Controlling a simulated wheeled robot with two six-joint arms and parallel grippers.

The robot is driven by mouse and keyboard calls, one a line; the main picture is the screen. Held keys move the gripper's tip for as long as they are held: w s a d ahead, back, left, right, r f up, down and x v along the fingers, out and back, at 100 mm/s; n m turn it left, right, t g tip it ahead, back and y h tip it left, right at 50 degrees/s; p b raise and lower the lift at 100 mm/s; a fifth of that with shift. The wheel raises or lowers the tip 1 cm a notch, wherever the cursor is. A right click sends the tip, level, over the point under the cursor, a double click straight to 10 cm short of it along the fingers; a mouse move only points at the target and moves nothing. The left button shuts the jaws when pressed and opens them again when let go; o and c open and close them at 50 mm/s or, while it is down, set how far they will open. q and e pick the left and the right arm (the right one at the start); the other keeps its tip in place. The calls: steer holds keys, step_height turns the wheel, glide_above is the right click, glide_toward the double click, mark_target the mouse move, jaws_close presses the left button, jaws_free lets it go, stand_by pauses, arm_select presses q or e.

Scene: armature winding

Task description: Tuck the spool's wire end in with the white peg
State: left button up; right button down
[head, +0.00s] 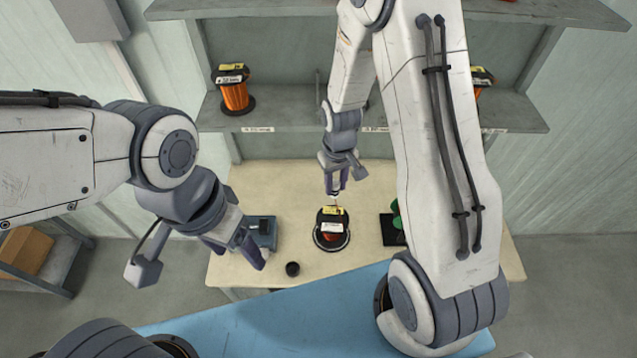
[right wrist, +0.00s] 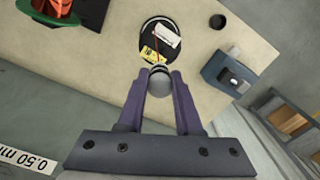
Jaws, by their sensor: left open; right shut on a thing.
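The spool (head: 331,230) stands on the cream table below my right gripper, with a yellow label and a white label on top. In the right wrist view the spool (right wrist: 165,45) lies just beyond my fingertips, and a thin red line, perhaps the wire end, crosses its top. My left gripper (head: 233,252) is open and empty, left of the spool at the table's left side.
A blue-grey device (head: 262,232) stands left of the spool. A small black cup (head: 292,269) is in front of it. A green object (head: 396,214) on a dark base is to the right. Shelves behind carry an orange wire spool (head: 235,92). A blue surface (head: 270,325) lies nearest me.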

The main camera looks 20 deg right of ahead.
steer(key=shift+f+b, duration=3.6)
steer(key=shift+f, duration=0.85)
